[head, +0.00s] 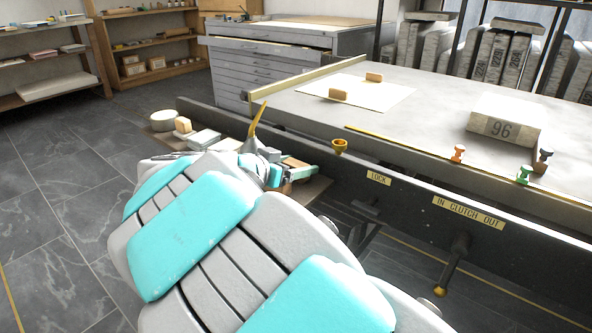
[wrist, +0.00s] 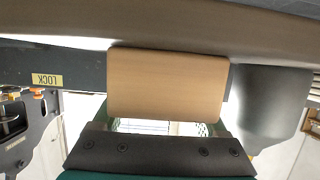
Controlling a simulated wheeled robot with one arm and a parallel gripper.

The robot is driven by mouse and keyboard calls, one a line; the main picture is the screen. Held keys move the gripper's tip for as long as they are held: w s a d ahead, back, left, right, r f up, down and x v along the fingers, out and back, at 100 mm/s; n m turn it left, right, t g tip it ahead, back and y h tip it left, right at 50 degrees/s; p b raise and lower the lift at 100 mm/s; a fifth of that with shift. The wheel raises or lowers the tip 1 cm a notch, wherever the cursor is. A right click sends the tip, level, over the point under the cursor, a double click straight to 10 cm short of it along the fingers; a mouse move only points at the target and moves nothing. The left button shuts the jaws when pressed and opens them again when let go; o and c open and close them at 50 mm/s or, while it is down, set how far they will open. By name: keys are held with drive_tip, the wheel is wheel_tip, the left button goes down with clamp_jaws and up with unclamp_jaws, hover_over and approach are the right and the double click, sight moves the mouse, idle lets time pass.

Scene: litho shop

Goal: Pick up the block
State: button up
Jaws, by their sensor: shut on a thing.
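A plain tan wooden block (wrist: 167,86) fills the middle of the wrist view, right in front of my gripper (wrist: 164,128). My gripper is shut on this block; its fingertips are largely hidden behind it. In the head view my gripper (head: 292,172) is small and partly covered by my own arm, low beside the press, over the side shelf. The held block cannot be made out clearly there.
The press bed (head: 440,110) carries a white sheet (head: 372,95) with two small wooden blocks (head: 338,95), a stone marked 96 (head: 502,120) and small coloured handled pieces. Floor at left is clear.

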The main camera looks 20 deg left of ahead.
drive_tip(key=c, duration=0.7)
